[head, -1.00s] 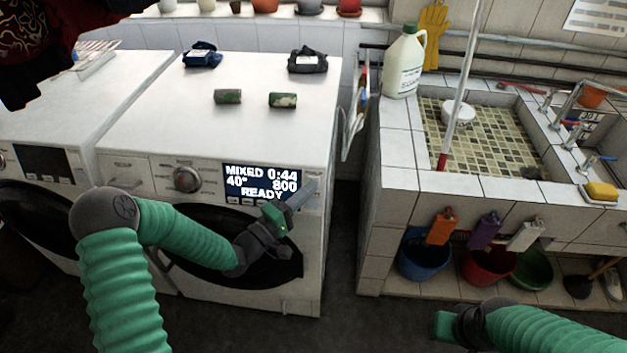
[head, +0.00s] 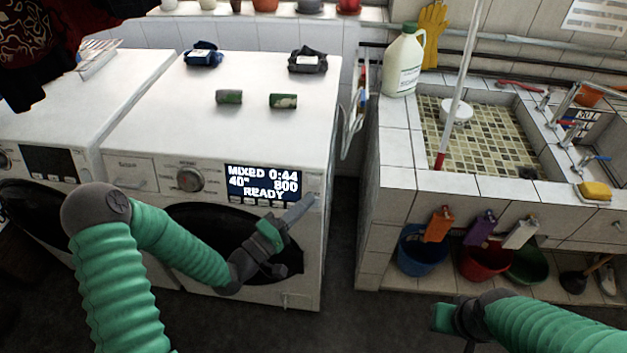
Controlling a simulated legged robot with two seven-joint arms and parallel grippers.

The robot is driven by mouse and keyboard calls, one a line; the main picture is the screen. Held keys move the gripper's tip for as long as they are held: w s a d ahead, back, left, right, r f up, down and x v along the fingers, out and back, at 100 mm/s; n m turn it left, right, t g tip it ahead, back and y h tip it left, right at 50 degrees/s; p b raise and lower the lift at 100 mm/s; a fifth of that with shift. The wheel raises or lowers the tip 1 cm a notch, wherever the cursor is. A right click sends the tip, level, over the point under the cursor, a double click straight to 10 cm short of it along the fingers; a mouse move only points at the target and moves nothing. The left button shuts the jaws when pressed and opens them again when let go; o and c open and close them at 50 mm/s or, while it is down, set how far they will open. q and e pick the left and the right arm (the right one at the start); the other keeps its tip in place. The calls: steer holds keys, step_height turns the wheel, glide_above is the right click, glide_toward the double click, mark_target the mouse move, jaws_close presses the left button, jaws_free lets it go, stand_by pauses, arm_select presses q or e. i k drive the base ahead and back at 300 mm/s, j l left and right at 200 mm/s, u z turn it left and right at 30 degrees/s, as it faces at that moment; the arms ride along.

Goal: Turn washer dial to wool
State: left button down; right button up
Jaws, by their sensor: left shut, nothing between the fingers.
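The washer (head: 240,130) is a white front loader with a dark round door (head: 200,222). Its silver dial (head: 189,179) sits on the front panel, left of the lit display (head: 263,183), which reads MIXED, 0:44, 40°, 800 and READY. My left gripper (head: 300,208) is shut and empty, in front of the panel below the display's right end, to the right of the dial and apart from it. It hides part of the door and panel edge. My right gripper (head: 440,318) is low in front of the sink, far from the washer; its fingers are not clear.
A second washer (head: 60,110) stands on the left. Two small rolls (head: 283,101) and two dark folded cloths (head: 307,61) lie on top of the washer. The tiled sink (head: 395,150) is on the right, with buckets (head: 420,248) below. Floor shows between washer and sink.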

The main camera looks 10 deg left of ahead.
mark_target(187, 182)
steer(key=u, duration=1.4)
